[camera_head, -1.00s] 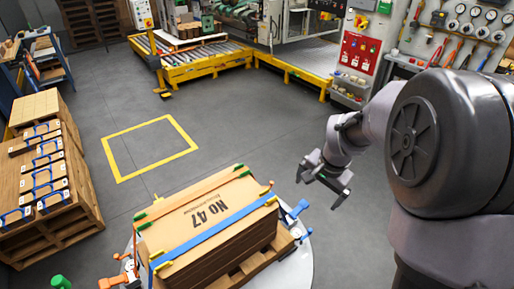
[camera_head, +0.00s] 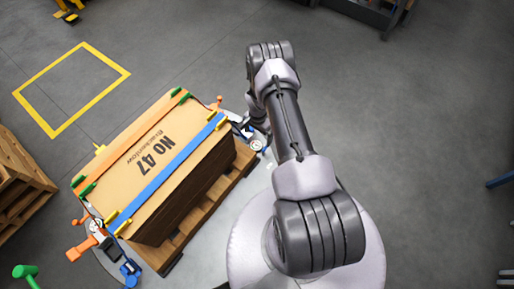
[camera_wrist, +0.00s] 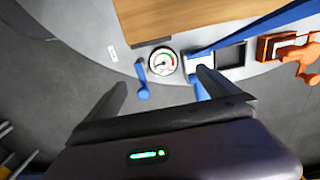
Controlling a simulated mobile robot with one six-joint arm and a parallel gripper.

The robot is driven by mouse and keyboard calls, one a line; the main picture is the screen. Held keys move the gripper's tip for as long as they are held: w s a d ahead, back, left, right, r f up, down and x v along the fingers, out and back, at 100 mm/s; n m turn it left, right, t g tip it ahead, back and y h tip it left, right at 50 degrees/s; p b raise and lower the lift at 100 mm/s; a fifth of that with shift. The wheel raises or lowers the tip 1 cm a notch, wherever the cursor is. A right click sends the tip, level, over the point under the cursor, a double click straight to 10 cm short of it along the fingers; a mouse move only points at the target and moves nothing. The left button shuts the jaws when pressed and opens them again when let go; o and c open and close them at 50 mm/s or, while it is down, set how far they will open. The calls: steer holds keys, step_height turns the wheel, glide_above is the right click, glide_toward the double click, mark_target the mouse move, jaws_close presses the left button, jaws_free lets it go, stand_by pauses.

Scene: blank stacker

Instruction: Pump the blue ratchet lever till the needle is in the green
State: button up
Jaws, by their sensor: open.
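In the wrist view a blue lever (camera_wrist: 143,82) with a rounded knob stands beside a round gauge (camera_wrist: 162,61). The gauge has a white face with green and red arcs; the needle's exact reading is too small to tell. A blue strap (camera_wrist: 255,28) runs from the blue fitting right of the gauge. My gripper (camera_wrist: 160,80) is open and empty. The lever and gauge show between its fingers, with the lever nearer the left finger and apart from it. In the head view the gauge (camera_head: 257,145) sits at the stack's right end, and my arm hides most of the gripper.
The strapped stack marked NO 47 (camera_head: 160,142) rests on a wooden pallet (camera_head: 195,219) on a round pale table. An orange ratchet (camera_head: 82,248) is at its front left; orange parts (camera_wrist: 305,53) also show in the wrist view. Open floor lies beyond.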

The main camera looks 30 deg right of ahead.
steer(key=shift+w, duration=0.1)
stand_by(0.6)
steer(key=w+a+r+n+t+p, duration=0.1)
steer(key=w+a+r+p, duration=0.15)
steer(key=r, duration=1.15)
steer(key=w+a+r+n+p, duration=0.1)
steer(key=w+r+p, duration=0.15)
steer(key=r, duration=1.15)
steer(key=s+a+r+n+t+b, duration=0.15)
steer(key=a+r, duration=0.25)
steer(key=r, duration=0.4)
steer(key=s+a+r+n, duration=0.1)
steer(key=s+a+r, duration=0.15)
steer(key=r, duration=0.45)
steer(key=s+a+r+n+t+b, duration=0.1)
steer(key=s+a+r+n+t, duration=0.1)
steer(key=s+a+r, duration=0.65)
steer(key=s+a+r+n+y, duration=0.1)
steer(key=s+a+r, duration=0.1)
steer(key=s, duration=0.5)
steer(key=s+a+r+n+t+y+b, duration=0.1)
steer(key=s+a+r+n, duration=0.1)
steer(key=s, duration=0.5)
steer(key=shift+s+a+r, duration=0.15)
steer(key=shift+a+r, duration=0.3)
steer(key=shift+a, duration=0.15)
